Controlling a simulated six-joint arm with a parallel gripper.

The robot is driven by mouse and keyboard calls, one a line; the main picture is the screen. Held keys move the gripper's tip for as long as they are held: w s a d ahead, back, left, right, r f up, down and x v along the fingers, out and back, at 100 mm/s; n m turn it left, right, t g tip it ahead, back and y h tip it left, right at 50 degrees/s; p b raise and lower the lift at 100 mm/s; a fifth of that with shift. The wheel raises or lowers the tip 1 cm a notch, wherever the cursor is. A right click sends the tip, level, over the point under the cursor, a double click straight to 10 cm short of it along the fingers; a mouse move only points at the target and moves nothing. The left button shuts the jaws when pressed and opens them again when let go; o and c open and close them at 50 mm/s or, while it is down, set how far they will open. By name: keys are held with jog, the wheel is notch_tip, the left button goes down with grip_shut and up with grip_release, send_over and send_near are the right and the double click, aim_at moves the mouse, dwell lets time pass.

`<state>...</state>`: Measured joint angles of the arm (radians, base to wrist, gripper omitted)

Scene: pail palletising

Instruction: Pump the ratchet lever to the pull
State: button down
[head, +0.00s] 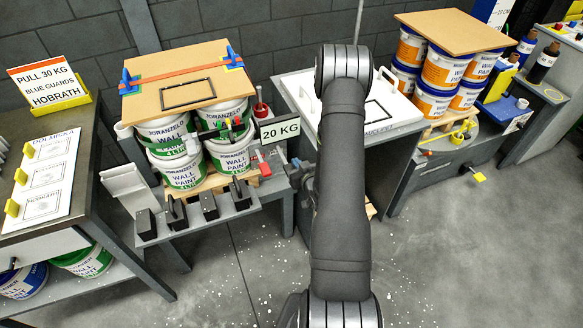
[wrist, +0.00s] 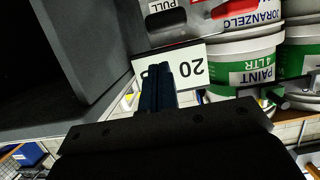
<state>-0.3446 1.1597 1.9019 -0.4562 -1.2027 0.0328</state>
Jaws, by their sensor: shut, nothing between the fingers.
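A pail stack (head: 185,150) stands on a pallet at the left, with a brown board (head: 180,78) on top. An orange strap (head: 175,75) crosses the board over blue corner guards (head: 128,82). A sign reading 20 KG (head: 280,130) is at its right side and shows upside down in the wrist view (wrist: 190,72). A small red upright part (head: 260,108) stands beside it; I cannot tell whether this is the lever. The wrist view shows a grey and red unit marked PULL (wrist: 200,22).
An order card (head: 47,85) reads PULL 30 KG, BLUE GUARDS, HOBRATH. Several dark blocks (head: 208,205) sit on a low shelf before the stack. A second stack (head: 435,75) with orange-labelled pails stands at the right. Speckled floor (head: 225,270) lies open in front.

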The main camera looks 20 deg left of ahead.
jog(key=w+a+g+h, duration=0.2)
jog(key=w+a+h, duration=0.1)
jog(key=w, duration=0.1)
notch_tip(320, 180, up, 6)
jog(key=m+g+h, duration=0.6)
jog(key=g+h, duration=0.2)
jog(key=g, duration=0.2)
send_over(291, 168)
jog(key=shift+w+a, duration=0.2)
jog(key=shift+w, duration=0.05)
dwell(0.5)
jog(key=shift+s+d+f, duration=0.1)
jog(key=shift+s+f, duration=0.05)
jog(key=shift+f, duration=1.55)
jog(key=shift+s+d+f, duration=0.1)
jog(key=shift+s+f, duration=0.05)
jog(key=shift+f, duration=1.55)
jog(key=shift+f, duration=0.1)
